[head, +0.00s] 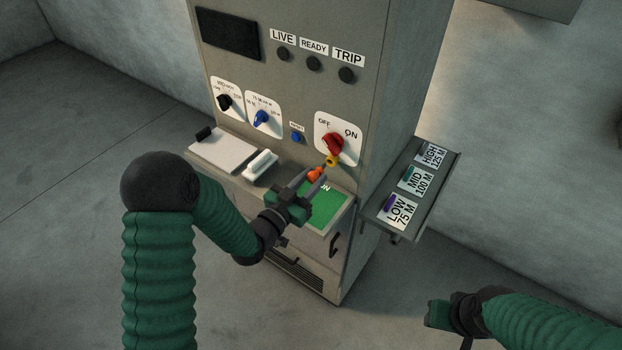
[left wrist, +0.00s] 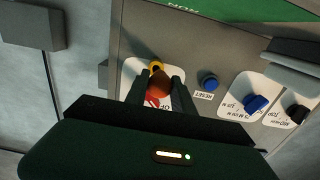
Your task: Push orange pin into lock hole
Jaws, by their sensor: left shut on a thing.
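The orange pin (head: 315,174) is between the fingertips of my left gripper (head: 309,181), which is shut on it, just below the red OFF/ON switch (head: 333,143) on the cabinet front. In the left wrist view my left gripper (left wrist: 159,88) holds the orange pin (left wrist: 159,82) in front of a yellow ring (left wrist: 156,66) by the switch plate. The yellow ring (head: 331,162) also shows in the head view, at the switch's lower end. The pin's tip and the lock hole are hidden, so I cannot tell whether the pin is in. My right gripper (head: 438,314) is at the lower right, apart from everything.
The grey cabinet (head: 390,100) carries a blue reset button (head: 297,138) and two knobs. A green card (head: 330,208) lies on the ledge below my left gripper. A side shelf (head: 432,200) holds LOW, MID and HIGH labels. The floor at right is clear.

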